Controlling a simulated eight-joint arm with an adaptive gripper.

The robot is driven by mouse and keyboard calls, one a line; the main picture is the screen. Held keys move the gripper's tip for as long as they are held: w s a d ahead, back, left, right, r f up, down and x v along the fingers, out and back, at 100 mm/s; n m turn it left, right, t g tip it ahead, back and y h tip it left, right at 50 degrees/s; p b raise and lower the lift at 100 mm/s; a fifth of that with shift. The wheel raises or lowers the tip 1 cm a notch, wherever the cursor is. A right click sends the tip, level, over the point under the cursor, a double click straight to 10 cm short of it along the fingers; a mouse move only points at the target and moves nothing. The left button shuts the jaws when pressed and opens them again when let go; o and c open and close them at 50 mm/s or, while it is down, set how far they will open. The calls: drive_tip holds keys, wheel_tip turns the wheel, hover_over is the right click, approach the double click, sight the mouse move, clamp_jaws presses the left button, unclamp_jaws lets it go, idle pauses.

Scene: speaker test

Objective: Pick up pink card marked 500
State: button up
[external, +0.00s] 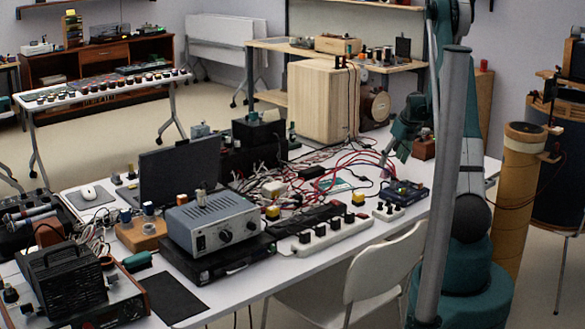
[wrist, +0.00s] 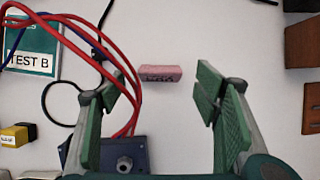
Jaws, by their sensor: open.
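In the wrist view a small pink card (wrist: 160,70) lies on the white table, with dark marks on its near edge that are too small to read. My gripper (wrist: 162,88) is open, its green fingers on the left and right of the picture, with the card between and slightly beyond the fingertips. Nothing is held. In the external view my gripper (external: 394,158) hangs over the right part of the table, pointing down. I cannot make out the card clearly there.
Red cables (wrist: 82,42) loop close to the left finger. A blue box with a knob (wrist: 122,158) sits below, near the left finger. A green TEST B card (wrist: 30,62) lies at left. Brown blocks (wrist: 302,45) stand at right. The table around the card's right side is clear.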

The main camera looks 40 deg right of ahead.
sight(389, 168)
drive_tip(key=shift+f, duration=0.1)
drive_tip(key=shift+b+x, duration=0.8)
drive_tip(key=shift+x, duration=1.75)
drive_tip(key=c, duration=0.8)
